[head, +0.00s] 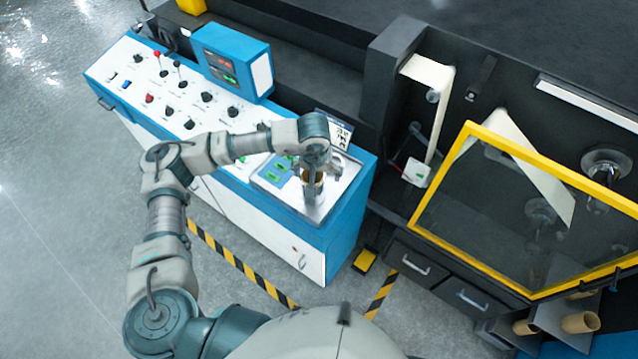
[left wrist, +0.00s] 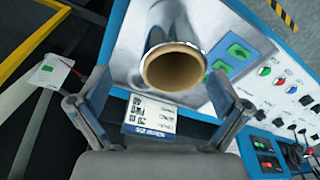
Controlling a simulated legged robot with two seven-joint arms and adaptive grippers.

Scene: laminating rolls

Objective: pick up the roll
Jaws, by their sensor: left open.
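The roll (left wrist: 172,70) has a brown cardboard core and a shiny silver outer wrap. In the left wrist view its open end faces the camera, between and beyond the fingers. In the head view the roll (head: 313,188) stands on the metal plate (head: 335,190) at the near right end of the control desk, partly hidden by my gripper. My left gripper (head: 318,165) is above the roll, pointing down. In the left wrist view the left gripper (left wrist: 158,95) is open, with a finger on each side and gaps to the roll. My right gripper is not in view.
Green buttons (head: 279,167) lie beside the roll, and knobs (head: 207,97) cover the desk. A printed label (left wrist: 150,114) is near the roll. A blue display box (head: 232,60) stands behind. A yellow-framed guard (head: 470,125) and cardboard tubes (head: 580,322) are at right.

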